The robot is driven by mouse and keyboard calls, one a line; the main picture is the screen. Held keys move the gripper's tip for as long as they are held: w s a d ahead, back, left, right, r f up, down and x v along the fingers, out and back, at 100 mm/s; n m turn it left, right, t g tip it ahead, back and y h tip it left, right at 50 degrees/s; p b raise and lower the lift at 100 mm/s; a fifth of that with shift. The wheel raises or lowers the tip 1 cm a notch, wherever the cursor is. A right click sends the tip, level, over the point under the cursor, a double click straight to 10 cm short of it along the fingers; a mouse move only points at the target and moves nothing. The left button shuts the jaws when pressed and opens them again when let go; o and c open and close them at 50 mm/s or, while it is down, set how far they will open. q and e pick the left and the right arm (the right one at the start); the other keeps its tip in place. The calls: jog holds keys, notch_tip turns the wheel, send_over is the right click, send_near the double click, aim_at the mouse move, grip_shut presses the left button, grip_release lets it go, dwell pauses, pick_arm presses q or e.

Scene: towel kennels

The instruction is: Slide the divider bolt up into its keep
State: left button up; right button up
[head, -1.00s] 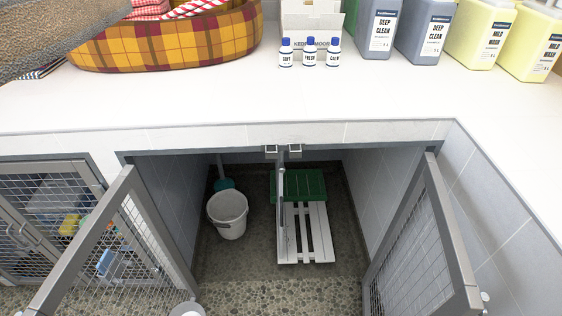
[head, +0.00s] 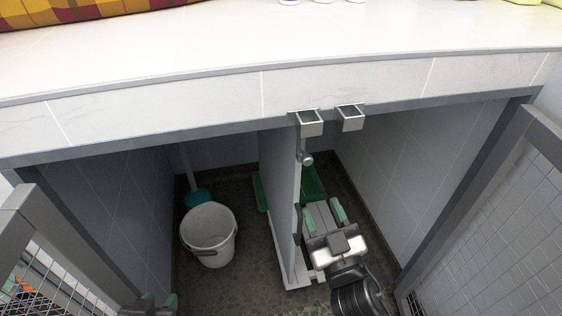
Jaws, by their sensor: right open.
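The divider (head: 280,185) is a grey upright panel, seen nearly edge-on, in the middle of the kennel opening. The bolt (head: 306,158) is a metal rod with a round knob near the top of the divider's right side. Two square metal keeps are fixed under the counter's front edge, a left one (head: 309,125) above the bolt and a right one (head: 350,119). My right gripper (head: 323,209) is open and empty, with green fingertips, right of the divider and below the bolt.
A white bucket (head: 209,234) and a teal-headed brush (head: 197,197) stand left of the divider. Mesh doors stand open at the left (head: 28,238) and right (head: 500,200). The white counter (head: 250,50) overhangs the opening.

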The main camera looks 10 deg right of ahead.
aim_at(306, 155)
pick_arm(q)
jog(key=s+g, duration=0.1)
jog(key=s+a+g+p, duration=0.1)
jog(key=s, duration=0.1)
jog(key=s+a+f+g+y, duration=0.1)
jog(key=shift+s+a+g, duration=0.1)
jog(key=shift+s+g, duration=0.2)
pick_arm(e)
jog(key=shift+t, duration=0.4)
jog(key=x, duration=0.3)
jog(key=r+x, duration=0.1)
jog(key=x, duration=0.3)
jog(key=r+x, duration=0.1)
jog(key=x, duration=0.3)
jog(key=shift+s+r, duration=0.1)
jog(key=shift+s, duration=0.05)
jog(key=shift+c, duration=0.4)
grip_shut()
pick_arm(q)
jog(key=shift+p, duration=0.35)
